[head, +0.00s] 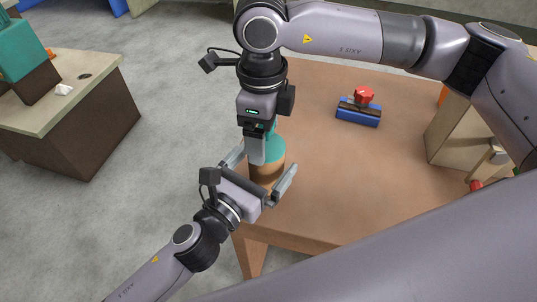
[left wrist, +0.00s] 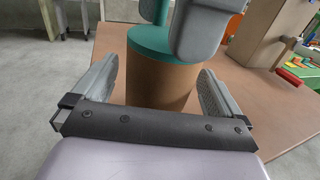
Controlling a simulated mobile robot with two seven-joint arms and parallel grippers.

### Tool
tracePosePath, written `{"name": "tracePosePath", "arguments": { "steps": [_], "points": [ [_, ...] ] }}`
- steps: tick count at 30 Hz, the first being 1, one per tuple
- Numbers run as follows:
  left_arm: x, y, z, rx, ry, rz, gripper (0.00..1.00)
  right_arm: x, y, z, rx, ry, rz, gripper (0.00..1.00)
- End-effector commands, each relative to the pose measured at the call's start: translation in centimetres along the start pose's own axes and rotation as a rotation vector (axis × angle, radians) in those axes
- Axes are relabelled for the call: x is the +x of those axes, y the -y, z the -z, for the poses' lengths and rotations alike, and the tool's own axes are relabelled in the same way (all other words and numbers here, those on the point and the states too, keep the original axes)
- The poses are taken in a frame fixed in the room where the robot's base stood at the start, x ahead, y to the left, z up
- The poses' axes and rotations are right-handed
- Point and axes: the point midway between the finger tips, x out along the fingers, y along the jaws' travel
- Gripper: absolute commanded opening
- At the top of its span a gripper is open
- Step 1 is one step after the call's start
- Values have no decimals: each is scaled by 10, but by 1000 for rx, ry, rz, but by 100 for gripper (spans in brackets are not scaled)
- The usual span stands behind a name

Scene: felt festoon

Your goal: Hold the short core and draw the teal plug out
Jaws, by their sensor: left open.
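The short core (head: 266,173) is a brown cylinder standing upright near the table's left edge. It also shows in the left wrist view (left wrist: 160,86). The teal plug (head: 274,150) sits in its top, with a flat teal disc (left wrist: 166,45) and an upright post. My left gripper (head: 266,163) is open, one finger on each side of the core, with gaps visible in the left wrist view. My right gripper (head: 257,148) points down from above at the plug. Its grey fingers flank the teal post; whether they grip it is unclear.
The brown table (head: 330,200) is clear in the middle. A blue block with a red knob (head: 358,112) stands farther back. A wooden box (head: 458,135) stands at the right. A separate bench (head: 85,75) is at the far left.

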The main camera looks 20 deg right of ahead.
Motion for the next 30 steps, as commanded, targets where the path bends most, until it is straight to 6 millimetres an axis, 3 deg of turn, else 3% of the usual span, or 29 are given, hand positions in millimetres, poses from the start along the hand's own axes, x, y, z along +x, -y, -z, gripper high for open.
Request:
{"name": "tracePosePath", "arguments": {
  "steps": [6,17,22,30],
  "points": [
    [17,0,0,-2,0,0,100,0,0,0,0,1,0,48],
    [20,0,0,-2,0,0,100,0,0,0,0,1,0,48],
    [20,0,0,-2,0,0,45,0,0,0,0,1,0,48],
    [20,0,0,-2,0,0,42,0,0,0,0,1,1,48]
  ]
}}
